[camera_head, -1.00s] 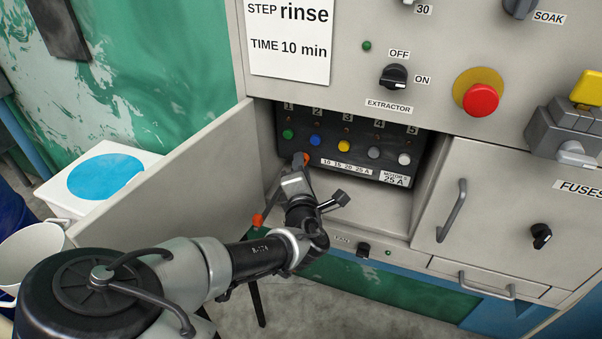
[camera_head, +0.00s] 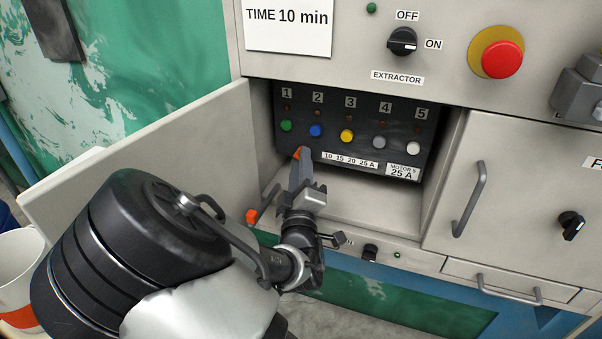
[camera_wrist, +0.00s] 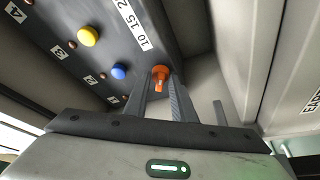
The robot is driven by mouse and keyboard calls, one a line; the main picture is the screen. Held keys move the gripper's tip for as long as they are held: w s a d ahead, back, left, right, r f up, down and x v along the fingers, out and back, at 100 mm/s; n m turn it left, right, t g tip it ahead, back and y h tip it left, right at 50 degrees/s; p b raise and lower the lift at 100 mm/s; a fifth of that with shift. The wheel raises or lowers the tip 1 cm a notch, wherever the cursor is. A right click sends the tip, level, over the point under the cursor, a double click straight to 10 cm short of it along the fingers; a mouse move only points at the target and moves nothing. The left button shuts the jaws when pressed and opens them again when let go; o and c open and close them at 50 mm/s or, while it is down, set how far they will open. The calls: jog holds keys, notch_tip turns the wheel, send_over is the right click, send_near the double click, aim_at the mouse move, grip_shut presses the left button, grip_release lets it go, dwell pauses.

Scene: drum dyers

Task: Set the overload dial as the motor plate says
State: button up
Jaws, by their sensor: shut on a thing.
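The dark panel (camera_head: 290,165) sits inside the open recess. Its scale label (camera_head: 348,160) reads 10 15 20 25 A, and the motor plate (camera_head: 402,171) reads MOTOR 5, 25 A. A small orange dial (camera_head: 297,153) is at the panel's lower left, left of the scale label. In the wrist view the orange dial (camera_wrist: 160,74) shows at the fingertips. My gripper (camera_head: 304,157) reaches up from below and is shut on the orange dial; its fingers (camera_wrist: 161,92) partly hide it. The setting the dial points to cannot be read.
Several coloured buttons, such as the yellow one (camera_head: 347,136), sit above the scale label. The open door (camera_head: 150,150) stands left of my arm. A second orange-ended piece (camera_head: 252,215) is beside my gripper. A red button (camera_head: 495,58) and a handle (camera_head: 469,198) are at right.

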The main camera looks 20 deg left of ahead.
jog(key=shift+a+m+t+h+b, duration=0.1)
jog(key=shift+m+t+h+b, duration=0.2)
jog(key=shift+m, duration=0.95)
jog(key=shift+m+t+h+b, duration=0.2)
jog(key=shift+m+t+h, duration=0.2)
jog(key=shift+m, duration=0.85)
jog(key=o, duration=0.7)
jog(key=shift+w, duration=0.1)
jog(key=shift+f, duration=0.1)
jog(key=p+v, duration=0.1)
jog(key=v, duration=1.6)
jog(key=shift+s, duration=0.25)
jog(key=shift+a, duration=0.1)
